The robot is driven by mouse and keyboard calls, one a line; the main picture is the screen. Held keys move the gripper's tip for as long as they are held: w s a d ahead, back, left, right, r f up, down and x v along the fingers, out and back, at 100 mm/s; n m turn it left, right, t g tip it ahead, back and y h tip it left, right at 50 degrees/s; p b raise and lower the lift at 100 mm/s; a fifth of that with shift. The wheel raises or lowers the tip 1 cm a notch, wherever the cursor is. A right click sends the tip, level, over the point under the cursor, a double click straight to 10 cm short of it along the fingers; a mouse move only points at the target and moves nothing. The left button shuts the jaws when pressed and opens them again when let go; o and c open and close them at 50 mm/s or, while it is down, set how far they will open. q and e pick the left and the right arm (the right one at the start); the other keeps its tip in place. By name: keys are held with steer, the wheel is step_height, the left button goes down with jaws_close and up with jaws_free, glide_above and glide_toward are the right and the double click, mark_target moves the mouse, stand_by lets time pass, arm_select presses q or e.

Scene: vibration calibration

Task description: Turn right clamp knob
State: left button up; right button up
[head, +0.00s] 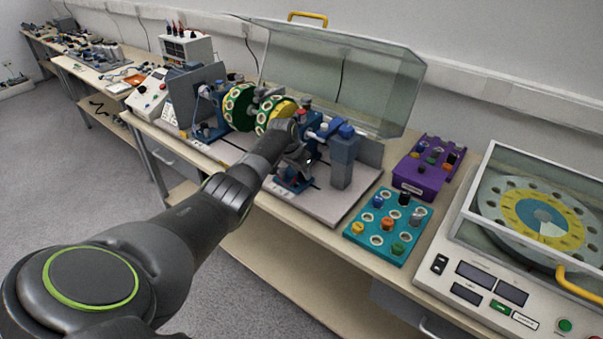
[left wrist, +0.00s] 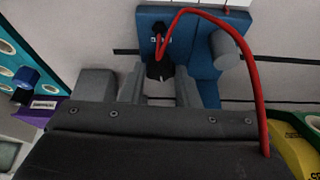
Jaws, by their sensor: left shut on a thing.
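My left arm reaches in to the rig, and its gripper (head: 300,163) is at the blue support at the rig's right part. In the left wrist view my left gripper (left wrist: 160,88) has its two grey fingers shut on a small dark clamp knob (left wrist: 160,71). The knob sits at the edge of a blue support (left wrist: 203,72). A red cable (left wrist: 258,75) arcs from a dark plug on the support past the gripper. In the head view the arm hides the knob. My right gripper is not in view.
Green and yellow wheels (head: 239,107) stand just left of the gripper. A clear hinged cover (head: 345,75) stands raised behind. A teal tray (head: 366,252) and a purple box (head: 409,178) lie to the right, then a balancing machine (head: 453,275). The rig's base plate (head: 335,208) is clear in front.

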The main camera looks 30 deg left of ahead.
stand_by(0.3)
arm_select(q)
steer(key=o, duration=1)
steer(key=shift+r, duration=0.1)
steer(key=v, duration=1.7)
steer(key=shift+s+a+r, duration=0.1)
steer(key=shift+a, duration=0.05)
